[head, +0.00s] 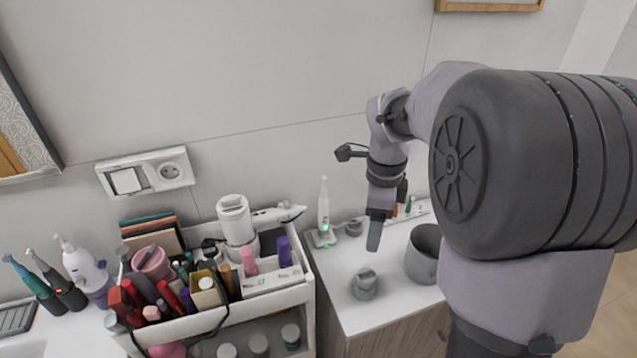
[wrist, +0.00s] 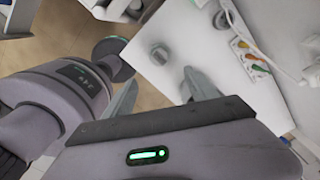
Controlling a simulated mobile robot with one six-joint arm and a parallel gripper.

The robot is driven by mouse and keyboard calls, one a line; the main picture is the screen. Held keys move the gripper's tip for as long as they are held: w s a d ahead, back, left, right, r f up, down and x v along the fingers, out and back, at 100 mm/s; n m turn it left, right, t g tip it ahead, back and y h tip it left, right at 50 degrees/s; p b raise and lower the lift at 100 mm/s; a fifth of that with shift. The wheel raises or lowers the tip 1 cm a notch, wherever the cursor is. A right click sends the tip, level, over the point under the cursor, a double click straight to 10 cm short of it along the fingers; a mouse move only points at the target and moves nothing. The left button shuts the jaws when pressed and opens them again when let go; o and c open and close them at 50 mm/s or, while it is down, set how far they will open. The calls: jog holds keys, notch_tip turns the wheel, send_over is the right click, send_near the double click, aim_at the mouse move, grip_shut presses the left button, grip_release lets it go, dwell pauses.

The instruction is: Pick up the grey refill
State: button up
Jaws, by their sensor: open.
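My gripper (head: 375,235) is open and points down over the white counter, with nothing between its fingers. In the wrist view, the open fingers (wrist: 160,80) are apart above the counter. A small grey lidded jar (head: 365,284) stands below and slightly left of the gripper; a grey round piece (wrist: 160,53) lies just beyond the fingertips in the wrist view. Small coloured pieces (wrist: 249,57) lie in a row on a white holder farther right, partly hidden behind my gripper in the head view. I cannot tell which item is the grey refill.
A larger grey cup (head: 424,255) stands right of the jar. A white electric toothbrush (head: 323,208) stands on a charger at the back. A crowded white cart (head: 227,318) is on the left. The wall is close behind. Bare counter (head: 340,262) lies around the jar.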

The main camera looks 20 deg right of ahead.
jog(key=b, duration=0.5)
send_over(367, 275)
notch_tip(367, 275, down, 12)
jog(key=shift+w+d+f, duration=0.1)
jog(key=shift+d, duration=0.05)
jog(key=f+b, duration=0.1)
jog(key=f, duration=0.1)
jog(key=f+b, duration=0.1)
jog(key=f, duration=0.2)
jog(key=shift+a+f, duration=0.2)
jog(key=shift+f, duration=0.15)
jog(key=shift+r, duration=0.1)
jog(key=c, duration=1.4)
